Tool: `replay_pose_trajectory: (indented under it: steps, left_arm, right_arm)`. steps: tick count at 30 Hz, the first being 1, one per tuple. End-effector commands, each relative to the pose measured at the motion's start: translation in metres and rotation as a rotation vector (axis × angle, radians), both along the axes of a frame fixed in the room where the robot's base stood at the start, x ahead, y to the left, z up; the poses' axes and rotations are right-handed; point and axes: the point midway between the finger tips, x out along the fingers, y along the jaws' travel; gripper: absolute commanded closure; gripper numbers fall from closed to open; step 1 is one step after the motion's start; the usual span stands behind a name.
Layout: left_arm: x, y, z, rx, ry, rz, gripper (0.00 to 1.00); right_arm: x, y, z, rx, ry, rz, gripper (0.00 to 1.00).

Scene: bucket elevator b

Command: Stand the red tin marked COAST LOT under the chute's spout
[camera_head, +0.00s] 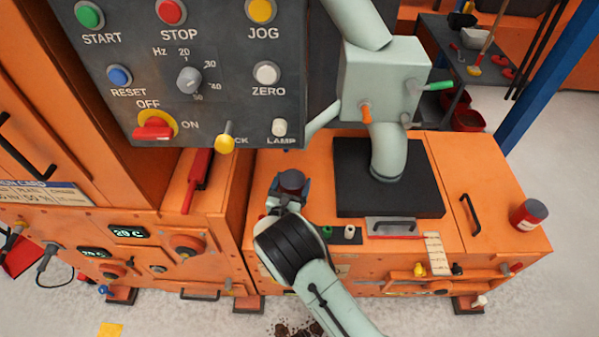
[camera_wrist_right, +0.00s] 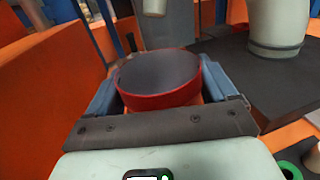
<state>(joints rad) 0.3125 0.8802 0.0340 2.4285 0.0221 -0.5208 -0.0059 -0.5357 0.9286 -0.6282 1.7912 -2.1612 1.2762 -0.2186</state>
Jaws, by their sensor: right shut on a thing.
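My right gripper (camera_head: 290,190) is shut on a red tin (camera_head: 292,180). It stands over the left part of the orange cabinet top. In the right wrist view the open tin (camera_wrist_right: 160,98) sits between the blue-grey fingers, upright, with a dark grey inside. Its marking is hidden. The chute's pale green side spout (camera_head: 322,118) slants down to the left from the chute box. Its end (camera_wrist_right: 153,7) shows beyond and above the tin in the wrist view. The gap between tin base and cabinet cannot be told. My left gripper is not in view.
A second red tin (camera_head: 528,214) stands at the cabinet's right end. The thick chute pipe (camera_head: 388,150) comes down onto a black plate (camera_head: 355,195) right of my gripper. A grey control panel (camera_head: 205,75) overhangs at upper left. Small green and white knobs (camera_head: 348,232) lie close by.

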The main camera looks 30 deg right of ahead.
Motion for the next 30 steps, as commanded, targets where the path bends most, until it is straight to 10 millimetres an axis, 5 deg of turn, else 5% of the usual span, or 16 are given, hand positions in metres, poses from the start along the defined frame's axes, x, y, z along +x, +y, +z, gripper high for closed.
replay_pose_trajectory:
  steps: [13,27,30]
  left_arm:
    - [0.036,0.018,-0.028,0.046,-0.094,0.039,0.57]
    - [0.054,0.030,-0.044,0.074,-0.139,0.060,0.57]
    - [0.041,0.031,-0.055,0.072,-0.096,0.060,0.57]
  right_arm:
    - [0.077,-0.078,-0.002,-0.002,-0.002,0.000,0.51]
    - [0.076,-0.075,-0.054,-0.001,0.004,0.003,0.51]
    - [0.076,-0.075,-0.069,-0.002,0.004,0.002,0.51]
